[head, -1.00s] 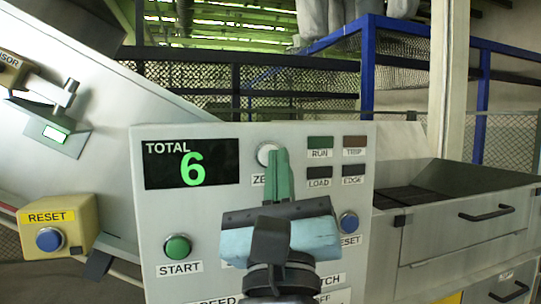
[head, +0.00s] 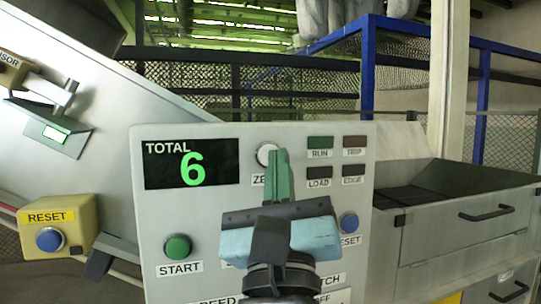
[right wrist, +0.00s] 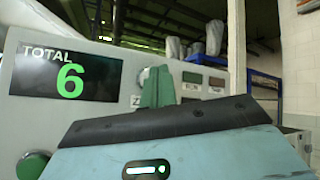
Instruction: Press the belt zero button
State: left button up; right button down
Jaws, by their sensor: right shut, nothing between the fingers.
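The zero button (head: 265,153) is a pale round button on the grey control panel (head: 150,215), right of the display, which reads TOTAL 6. Its label is partly hidden by my gripper. My right gripper (head: 278,158) has green fingers, shut and empty, with the tips at the button's right edge in the head view. I cannot tell whether they touch it. In the right wrist view the button (right wrist: 145,75) shows just left of the fingers (right wrist: 158,80). My left gripper is not in view.
A green START button (head: 177,248) and a blue RESET button (head: 348,222) sit lower on the panel. A yellow box (head: 75,215) with another blue RESET button stands at left. RUN, TRIP, LOAD and EDGE lamps (head: 320,143) are right of the fingers. Metal drawers (head: 460,235) stand at right.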

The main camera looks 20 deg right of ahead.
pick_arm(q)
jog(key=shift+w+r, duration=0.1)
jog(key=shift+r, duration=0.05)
pick_arm(e)
jog(key=shift+w, duration=0.15)
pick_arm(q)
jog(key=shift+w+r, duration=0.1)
pick_arm(e)
jog(key=shift+w, duration=0.3)
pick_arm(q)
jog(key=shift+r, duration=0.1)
pick_arm(e)
jog(key=shift+w, duration=0.45)
dwell(0.8)
pick_arm(q)
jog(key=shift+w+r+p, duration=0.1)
jog(key=shift+p, duration=0.2)
pick_arm(e)
jog(key=shift+s, duration=0.15)
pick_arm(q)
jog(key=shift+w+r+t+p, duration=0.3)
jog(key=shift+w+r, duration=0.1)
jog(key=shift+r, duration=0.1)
pick_arm(e)
jog(key=shift+s, duration=0.75)
